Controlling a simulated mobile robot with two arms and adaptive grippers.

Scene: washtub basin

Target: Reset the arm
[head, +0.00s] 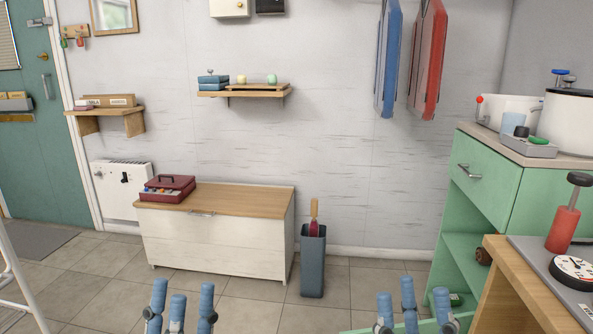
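My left gripper (180,300) is at the bottom edge of the head view, left of centre. Its blue fingers point up and stand apart, with nothing between them. My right gripper (411,300) is at the bottom edge, right of centre. Its blue fingers are also spread and hold nothing that I can see. Both arms are hidden below the picture's edge.
A white chest (212,245) with a wooden top stands by the wall, with a grey bin (312,262) beside it. A green cabinet (486,185) and a wooden table (520,290) stand at right. Tiled floor (255,311) lies open ahead.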

